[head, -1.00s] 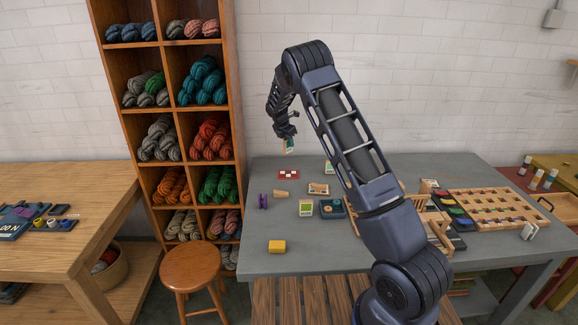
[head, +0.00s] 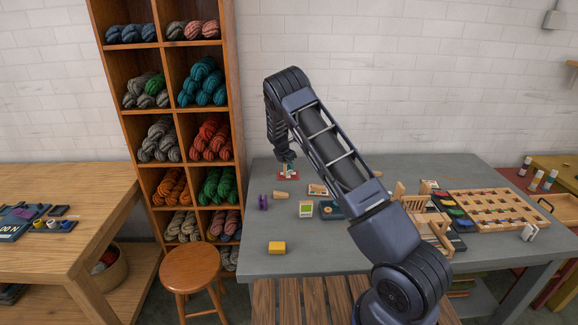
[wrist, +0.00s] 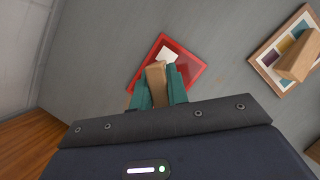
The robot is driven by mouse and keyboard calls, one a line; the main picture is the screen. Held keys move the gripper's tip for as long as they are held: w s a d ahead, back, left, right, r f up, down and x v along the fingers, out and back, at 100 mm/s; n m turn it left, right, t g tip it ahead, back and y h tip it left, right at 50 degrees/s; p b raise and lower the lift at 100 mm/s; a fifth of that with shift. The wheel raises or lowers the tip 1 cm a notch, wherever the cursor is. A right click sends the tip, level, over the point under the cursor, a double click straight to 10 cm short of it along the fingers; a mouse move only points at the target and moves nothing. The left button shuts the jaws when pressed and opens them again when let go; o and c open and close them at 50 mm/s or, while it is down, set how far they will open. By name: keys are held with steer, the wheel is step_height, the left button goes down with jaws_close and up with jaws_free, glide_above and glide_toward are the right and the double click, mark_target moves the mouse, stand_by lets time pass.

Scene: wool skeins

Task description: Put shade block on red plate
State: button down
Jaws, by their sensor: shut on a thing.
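My gripper (wrist: 158,88) is shut on a tan wooden block, the shade block (wrist: 156,75), between its teal fingers in the wrist view. The red plate (wrist: 191,72), a red square with pale patches inside, lies beyond the fingertips, and the block overlaps it in the picture. In the head view my gripper (head: 286,164) is low over the red plate (head: 294,177) at the back left of the grey table. The block's underside is hidden, so I cannot tell if it touches the plate.
A framed swatch card (wrist: 264,62) with a wooden block on it is right of the plate. A tan piece (head: 281,194), purple spool (head: 263,202), green-edged card (head: 306,209), blue box (head: 331,209) and yellow block (head: 277,247) stand nearer. The front left of the grey table (head: 262,270) is clear.

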steer(key=c, duration=1.4)
jaws_free()
steer(key=shift+f, duration=0.1)
steer(key=shift+o, duration=0.2)
steer(key=v, duration=1.2)
steer(key=s+d+r+m+y, duration=0.1)
steer(key=s+d+r+m, duration=0.7)
steer(key=s+r, duration=0.4)
steer(key=s+d+r+m+y, duration=0.2)
steer(key=s+d+r+m, duration=0.3)
steer(key=s+d+r, duration=0.7)
steer(key=s+d+r+m, duration=0.2)
steer(key=s+r+m, duration=0.15)
steer(key=s, duration=0.45)
steer(key=s+d+r+m, duration=0.2)
steer(key=s+m, duration=0.2)
steer(key=s, duration=0.5)
steer(key=s+d+f+m+t, duration=0.1)
steer(key=s+m, duration=0.5)
steer(key=s, duration=0.9)
steer(key=shift+s+d+f, duration=0.15)
steer(key=shift+d+f, duration=0.25)
steer(key=shift+f, duration=0.45)
